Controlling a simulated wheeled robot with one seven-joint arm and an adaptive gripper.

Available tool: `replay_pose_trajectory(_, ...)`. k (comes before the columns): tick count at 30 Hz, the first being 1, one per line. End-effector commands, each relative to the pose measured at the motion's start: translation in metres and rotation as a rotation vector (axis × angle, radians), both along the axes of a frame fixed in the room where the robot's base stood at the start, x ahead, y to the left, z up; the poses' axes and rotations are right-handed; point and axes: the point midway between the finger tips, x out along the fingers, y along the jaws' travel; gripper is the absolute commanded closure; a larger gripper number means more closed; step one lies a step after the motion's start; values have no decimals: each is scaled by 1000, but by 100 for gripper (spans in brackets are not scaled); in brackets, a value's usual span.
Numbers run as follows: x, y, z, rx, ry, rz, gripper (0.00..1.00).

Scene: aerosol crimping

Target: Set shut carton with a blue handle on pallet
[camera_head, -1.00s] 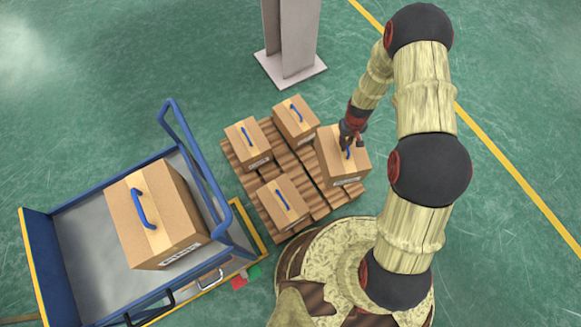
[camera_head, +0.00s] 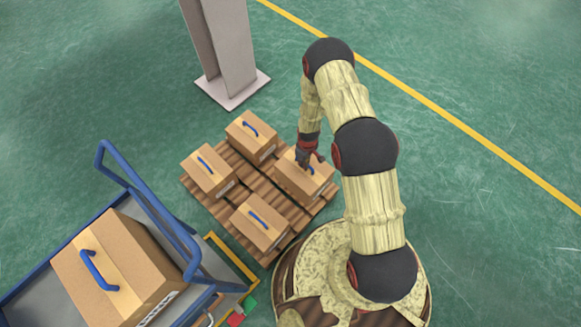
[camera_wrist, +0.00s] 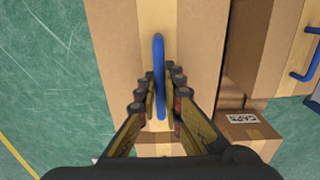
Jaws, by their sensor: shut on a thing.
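The shut brown carton (camera_head: 297,178) with a blue handle is at the right corner of the wooden pallet (camera_head: 250,184). My gripper (camera_head: 309,160) is over its top, shut on the blue handle. In the wrist view the fingers (camera_wrist: 158,95) lie on both sides of the blue handle (camera_wrist: 159,65), above the carton top (camera_wrist: 115,45). The carton looks level. Whether its base touches the pallet is hidden.
Three similar cartons stand on the pallet: back (camera_head: 252,134), left (camera_head: 208,172) and front (camera_head: 258,222). A blue trolley (camera_head: 30,295) at the lower left holds a larger carton (camera_head: 117,270). A grey post (camera_head: 228,50) stands behind the pallet.

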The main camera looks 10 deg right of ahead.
Motion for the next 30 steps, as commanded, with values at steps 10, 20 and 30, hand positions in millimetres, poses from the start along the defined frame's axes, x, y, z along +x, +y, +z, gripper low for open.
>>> replay_pose_trajectory(10, 1, 0, -49, 0, -1, -1, 100)
replay_pose_trajectory(20, 1, 0, -67, 0, -1, -1, 100)
replay_pose_trajectory(30, 2, 0, -92, -1, -3, -1, 100)
